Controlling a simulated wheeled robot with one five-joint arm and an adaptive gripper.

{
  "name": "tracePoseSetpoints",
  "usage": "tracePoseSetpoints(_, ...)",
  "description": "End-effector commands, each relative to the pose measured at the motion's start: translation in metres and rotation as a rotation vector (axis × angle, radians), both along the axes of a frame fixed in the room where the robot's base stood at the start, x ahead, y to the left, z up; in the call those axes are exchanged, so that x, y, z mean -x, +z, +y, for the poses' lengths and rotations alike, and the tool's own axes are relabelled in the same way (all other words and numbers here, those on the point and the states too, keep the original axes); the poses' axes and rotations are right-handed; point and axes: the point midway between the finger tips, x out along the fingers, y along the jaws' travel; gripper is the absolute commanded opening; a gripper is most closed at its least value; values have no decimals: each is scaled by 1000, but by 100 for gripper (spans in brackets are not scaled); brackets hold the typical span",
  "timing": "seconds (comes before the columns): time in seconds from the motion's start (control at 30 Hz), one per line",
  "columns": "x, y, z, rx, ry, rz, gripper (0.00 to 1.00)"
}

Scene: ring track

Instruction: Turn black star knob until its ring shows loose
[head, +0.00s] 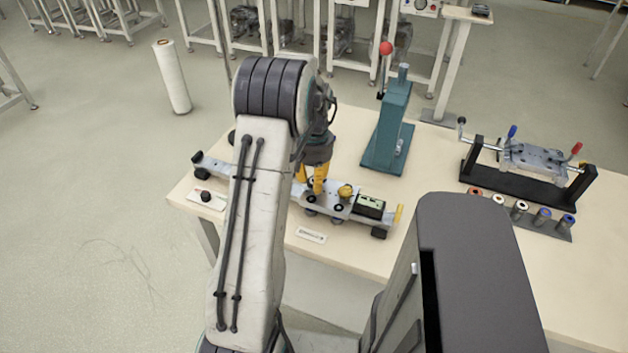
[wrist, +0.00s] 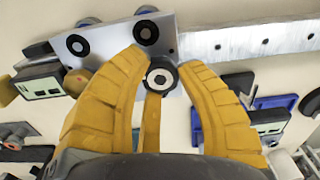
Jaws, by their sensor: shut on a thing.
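My gripper (wrist: 162,70) has its yellow fingers closed around a small black round knob in the wrist view, which I take to be the black star knob (wrist: 160,88). A pale ring with a dark centre shows on its face; I cannot read any loose or tight marking. The knob sits at the edge of a metal plate (wrist: 115,42) on a long silver rail (wrist: 245,42). In the head view my gripper (head: 313,188) reaches down to the carriage plate (head: 337,209) on the rail (head: 235,171); the fingers and arm hide the gripped knob there.
A yellow knob (head: 346,191) and a black box with a pale display (head: 370,206) stand right of my gripper. A teal press (head: 390,125) stands behind. A black fixture (head: 520,185) and several small cylinders are at right. A white label (head: 311,235) lies in front.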

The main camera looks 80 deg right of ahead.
Motion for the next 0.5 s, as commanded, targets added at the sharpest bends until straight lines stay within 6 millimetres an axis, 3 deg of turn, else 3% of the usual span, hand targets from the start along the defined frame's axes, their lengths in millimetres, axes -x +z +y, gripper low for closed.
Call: tracePoseSetpoints(0.5, 0, -5, 2, -9, 488, -1, 3)
